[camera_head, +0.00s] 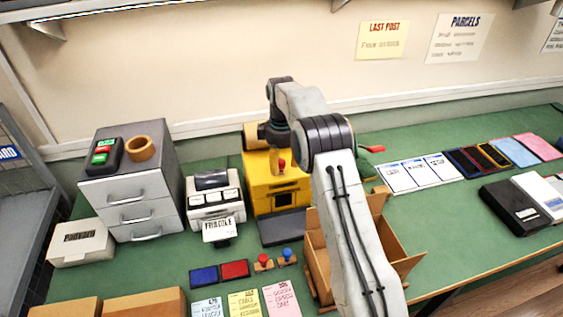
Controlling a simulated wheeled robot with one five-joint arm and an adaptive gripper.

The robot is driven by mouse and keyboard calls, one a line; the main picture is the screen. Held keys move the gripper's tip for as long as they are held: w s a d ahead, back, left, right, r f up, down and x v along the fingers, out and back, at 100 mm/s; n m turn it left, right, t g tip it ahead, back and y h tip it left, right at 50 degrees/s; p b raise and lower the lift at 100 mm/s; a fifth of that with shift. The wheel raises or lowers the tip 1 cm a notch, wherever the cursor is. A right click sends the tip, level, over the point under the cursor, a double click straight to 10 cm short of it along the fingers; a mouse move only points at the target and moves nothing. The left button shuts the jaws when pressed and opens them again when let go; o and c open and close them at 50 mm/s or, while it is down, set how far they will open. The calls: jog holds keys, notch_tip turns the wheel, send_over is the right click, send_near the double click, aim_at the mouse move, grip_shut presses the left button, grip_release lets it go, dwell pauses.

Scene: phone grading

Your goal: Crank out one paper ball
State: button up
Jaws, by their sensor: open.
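A yellow machine (262,166) stands on the green table near the middle, with a dark slot in its front and a grey tray (286,228) before it. A red knob (282,165) shows on its upper part. A red-ended handle (371,148) sticks out to the right, behind my arm; whether it joins the machine is hidden. A tan roll (250,136) shows at the machine's top left. My gripper (276,142) is open and points down over the machine's top. Its fingertips are hard to make out, and I cannot tell if they touch anything. No paper ball is visible.
An open cardboard box (318,262) stands in front of the machine, partly behind my arm. A label printer (214,203) and a grey drawer unit (139,190) stand left. Phones and cards (478,160) lie right. Red and blue stamps (275,259) lie in front. Some green table is clear.

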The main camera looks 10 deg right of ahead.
jog(key=shift+f, duration=0.15)
jog(key=shift+c, duration=0.2)
grip_shut()
dwell(0.3)
